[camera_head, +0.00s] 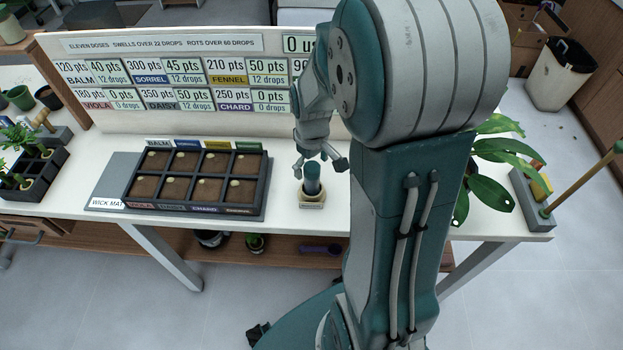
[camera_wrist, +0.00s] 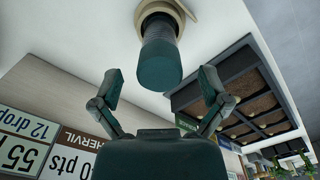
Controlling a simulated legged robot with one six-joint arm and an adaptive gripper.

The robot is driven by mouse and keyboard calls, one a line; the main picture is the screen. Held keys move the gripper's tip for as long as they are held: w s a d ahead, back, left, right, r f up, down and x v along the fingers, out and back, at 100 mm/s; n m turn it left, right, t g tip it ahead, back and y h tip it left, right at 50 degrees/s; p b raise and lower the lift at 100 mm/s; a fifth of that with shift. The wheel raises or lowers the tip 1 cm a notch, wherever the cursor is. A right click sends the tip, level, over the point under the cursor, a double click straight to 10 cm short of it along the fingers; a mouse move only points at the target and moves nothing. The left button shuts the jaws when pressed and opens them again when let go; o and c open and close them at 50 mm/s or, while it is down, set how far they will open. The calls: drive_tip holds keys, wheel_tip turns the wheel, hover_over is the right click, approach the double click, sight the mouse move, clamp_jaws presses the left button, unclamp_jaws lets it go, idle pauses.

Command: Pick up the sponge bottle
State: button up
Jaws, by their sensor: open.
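The sponge bottle (camera_head: 312,178) is a small dark teal cylinder standing upright in a cream holder (camera_head: 312,200) on the white table. In the wrist view the bottle (camera_wrist: 160,62) shows at the top middle, with its ribbed neck toward the round cream holder (camera_wrist: 160,12). My gripper (camera_head: 322,162) is open above and around the upper part of the bottle in the head view. In the wrist view its two fingers (camera_wrist: 162,80) are spread on either side of the bottle's near end, with gaps on both sides. Nothing is held.
A black seed tray (camera_head: 197,183) with several soil cells stands left of the bottle on a grey wick mat (camera_head: 112,180). A price board (camera_head: 180,80) stands behind. A leafy plant (camera_head: 500,155) is at the right. The table front near the bottle is clear.

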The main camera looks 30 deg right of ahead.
drive_tip(key=shift+f, duration=0.35)
drive_tip(key=c, duration=1.2)
drive_tip(key=shift+c, duration=0.2)
drive_tip(key=shift+r, duration=0.1)
drive_tip(key=shift+r, duration=0.3)
wheel_tip(320, 180, up, 2)
drive_tip(key=shift+r, duration=0.1)
drive_tip(key=s+a+r, duration=0.1)
drive_tip(key=s+r, duration=1.3)
drive_tip(key=r, duration=0.2)
drive_tip(key=shift+a, duration=0.25)
